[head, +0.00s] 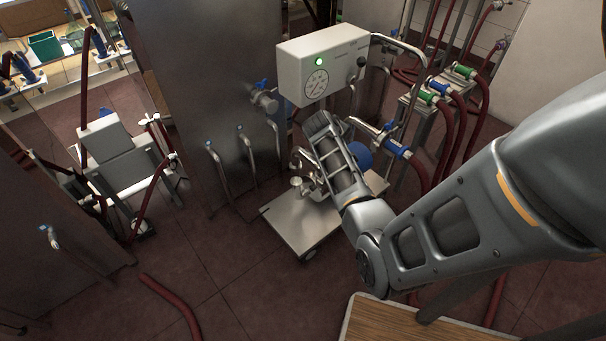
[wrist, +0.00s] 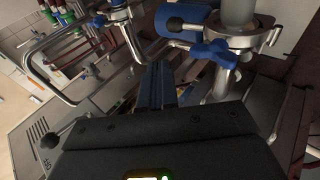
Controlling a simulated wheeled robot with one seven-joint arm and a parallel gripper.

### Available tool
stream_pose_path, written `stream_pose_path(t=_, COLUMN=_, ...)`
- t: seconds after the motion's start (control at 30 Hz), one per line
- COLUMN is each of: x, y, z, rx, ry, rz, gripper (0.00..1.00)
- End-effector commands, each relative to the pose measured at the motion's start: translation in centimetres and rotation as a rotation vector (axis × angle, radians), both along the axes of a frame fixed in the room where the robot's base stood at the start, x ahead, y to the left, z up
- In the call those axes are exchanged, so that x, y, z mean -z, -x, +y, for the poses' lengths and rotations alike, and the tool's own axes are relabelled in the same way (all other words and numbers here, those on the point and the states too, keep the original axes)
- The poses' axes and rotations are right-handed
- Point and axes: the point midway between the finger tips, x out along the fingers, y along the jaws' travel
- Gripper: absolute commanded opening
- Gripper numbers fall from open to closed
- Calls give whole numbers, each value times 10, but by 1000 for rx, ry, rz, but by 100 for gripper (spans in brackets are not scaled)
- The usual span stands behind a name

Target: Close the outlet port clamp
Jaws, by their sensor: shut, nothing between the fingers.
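In the wrist view, a metal clamp ring (wrist: 250,38) sits around a grey pipe (wrist: 238,12) at the upper right. Its blue wing nut (wrist: 215,52) points towards the left. I cannot tell whether this clamp is fully shut. My gripper (wrist: 160,82) is shut and empty, with its fingers to the left of the wing nut and apart from it. A second metal fitting with a blue wing nut (wrist: 98,20) shows at the upper left. In the head view, my arm reaches to the pump cart (head: 285,218) and hides much of the clamp area.
A control box (head: 320,65) with a green light and a gauge stands above the cart. The pump's blue motor (head: 360,155) is beside my wrist. Red hoses (head: 455,130) and pipes crowd the right. A wooden tabletop (head: 400,322) is at the front. Open floor lies left.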

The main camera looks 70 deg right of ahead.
Motion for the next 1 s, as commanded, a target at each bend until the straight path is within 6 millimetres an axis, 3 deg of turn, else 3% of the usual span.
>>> stream_pose_path(t=0.2, x=20, y=13, z=-24, rx=5, ry=-8, rz=-4, gripper=0)
stream_pose_path(t=0.5, x=50, y=28, z=-50, rx=5, ry=-235, rz=-149, gripper=0)
stream_pose_path(t=0.7, x=69, y=34, z=-59, rx=3, ry=-344, rz=-213, gripper=0)
stream_pose_path(t=1.0, x=83, y=37, z=-64, rx=0, ry=-337, rz=-205, gripper=0)
